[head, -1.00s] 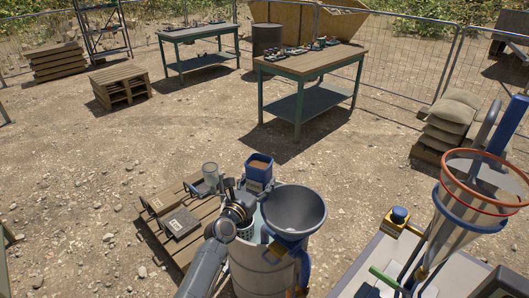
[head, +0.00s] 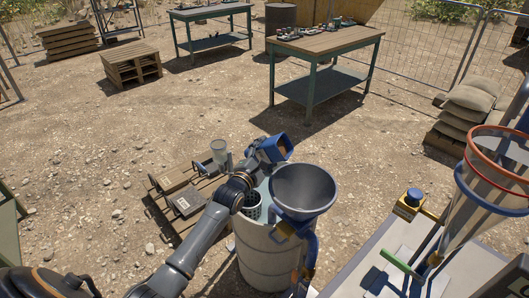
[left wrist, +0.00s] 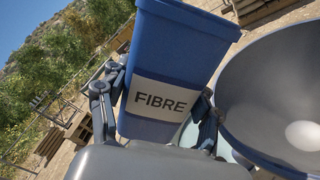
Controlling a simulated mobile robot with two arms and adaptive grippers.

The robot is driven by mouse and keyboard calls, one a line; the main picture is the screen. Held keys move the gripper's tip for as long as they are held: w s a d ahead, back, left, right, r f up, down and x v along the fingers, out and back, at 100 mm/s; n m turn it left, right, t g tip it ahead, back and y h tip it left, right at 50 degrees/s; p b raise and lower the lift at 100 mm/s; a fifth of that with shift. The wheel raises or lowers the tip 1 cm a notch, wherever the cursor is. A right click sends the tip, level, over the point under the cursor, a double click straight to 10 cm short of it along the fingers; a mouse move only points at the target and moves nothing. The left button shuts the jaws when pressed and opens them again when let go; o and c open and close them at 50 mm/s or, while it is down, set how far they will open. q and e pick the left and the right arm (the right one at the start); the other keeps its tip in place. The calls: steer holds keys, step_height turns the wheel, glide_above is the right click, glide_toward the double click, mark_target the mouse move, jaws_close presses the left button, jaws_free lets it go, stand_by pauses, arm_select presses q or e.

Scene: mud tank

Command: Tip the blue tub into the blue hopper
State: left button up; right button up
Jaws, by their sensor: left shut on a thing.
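The blue tub (head: 286,143) is held by my left gripper (head: 256,160), just behind and left of the hopper (head: 304,188) in the head view. In the left wrist view the tub (left wrist: 180,50) carries a white label reading FIBRE, between the two fingers of my left gripper (left wrist: 155,115). The hopper is a wide grey-blue funnel; its bowl (left wrist: 270,90) fills the right side of the left wrist view, close beside the tub. My right gripper is not in view.
The hopper stands at a pale drum (head: 268,250). A pallet holds dark cases (head: 186,201) and a clear jar (head: 219,150) to the left. A large clear cone with a red ring (head: 500,150) stands at the right. Open gravel lies behind.

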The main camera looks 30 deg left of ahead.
mark_target(280, 158)
arm_select(q)
steer(key=m, duration=0.1)
steer(key=d+m+b, duration=0.1)
steer(key=m, duration=0.1)
steer(key=shift+d+r+m+p, duration=0.35)
steer(key=shift+d+m+p, duration=0.1)
steer(key=shift+m+p, duration=0.3)
steer(key=d+m, duration=0.1)
steer(key=m, duration=0.2)
steer(key=shift+w+d+r, duration=0.1)
steer(key=shift+d+r, duration=0.05)
steer(key=shift+d, duration=0.05)
steer(key=d+m, duration=0.1)
steer(key=d+r+m+p, duration=0.1)
steer(key=m, duration=0.1)
steer(key=shift+p, duration=0.3)
steer(key=shift+d+m, duration=0.3)
steer(key=shift+m, duration=0.25)
